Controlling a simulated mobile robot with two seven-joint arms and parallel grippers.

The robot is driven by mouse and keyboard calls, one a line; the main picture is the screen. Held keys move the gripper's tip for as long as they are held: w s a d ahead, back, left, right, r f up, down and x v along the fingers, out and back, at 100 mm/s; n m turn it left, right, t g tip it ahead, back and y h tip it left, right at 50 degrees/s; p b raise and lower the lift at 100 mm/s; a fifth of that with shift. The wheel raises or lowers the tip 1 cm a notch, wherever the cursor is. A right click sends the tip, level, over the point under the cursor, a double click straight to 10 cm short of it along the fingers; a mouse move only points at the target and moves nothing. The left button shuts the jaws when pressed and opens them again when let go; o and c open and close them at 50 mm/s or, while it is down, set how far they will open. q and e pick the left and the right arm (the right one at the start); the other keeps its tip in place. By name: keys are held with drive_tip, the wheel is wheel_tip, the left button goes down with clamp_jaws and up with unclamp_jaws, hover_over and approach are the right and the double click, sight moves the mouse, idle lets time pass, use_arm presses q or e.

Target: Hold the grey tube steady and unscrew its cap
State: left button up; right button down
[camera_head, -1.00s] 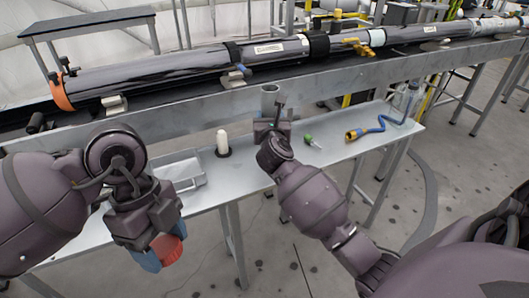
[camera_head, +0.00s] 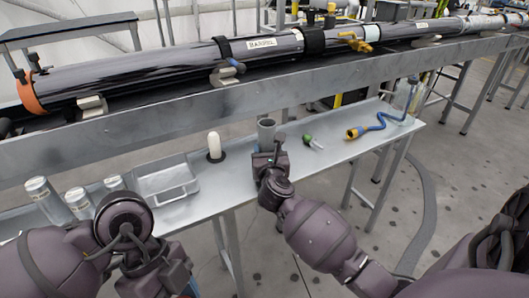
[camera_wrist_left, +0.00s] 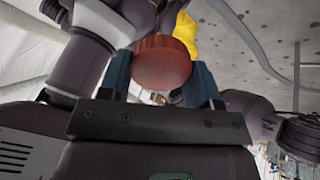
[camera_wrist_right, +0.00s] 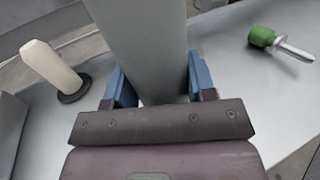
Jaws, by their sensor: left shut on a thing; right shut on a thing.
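The grey tube (camera_head: 266,130) stands upright at the table, its open top showing. My right gripper (camera_head: 270,155) is shut on it; in the right wrist view the tube (camera_wrist_right: 145,45) rises between the blue fingers (camera_wrist_right: 158,88). I cannot tell whether its lower end touches the table. The red cap (camera_wrist_left: 162,62) is off the tube. It sits between the blue fingers of my left gripper (camera_wrist_left: 160,78), which is shut on it. In the head view the left gripper is at the bottom edge, left of and well apart from the tube, and its cap is out of sight.
A long barrel (camera_head: 150,65) on a beam runs behind.

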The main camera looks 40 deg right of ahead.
use_arm(q)
drive_tip(key=shift+r, duration=0.15)
use_arm(e)
drive_tip(key=shift+r, duration=0.2)
drive_tip(key=shift+f, duration=0.1)
drive_tip(key=shift+f, duration=0.15)
drive_tip(key=shift+c, duration=2.3)
unclamp_jaws()
drive_tip(key=shift+r, duration=0.25)
use_arm(q)
drive_tip(key=shift+t, duration=0.4)
drive_tip(key=r+p, duration=0.1)
drive_tip(key=r, duration=0.3)
drive_tip(key=shift+w+p, duration=0.2)
drive_tip(key=shift+p, duration=0.2)
drive_tip(key=shift+r, duration=0.1)
use_arm(e)
drive_tip(key=v, duration=1.2)
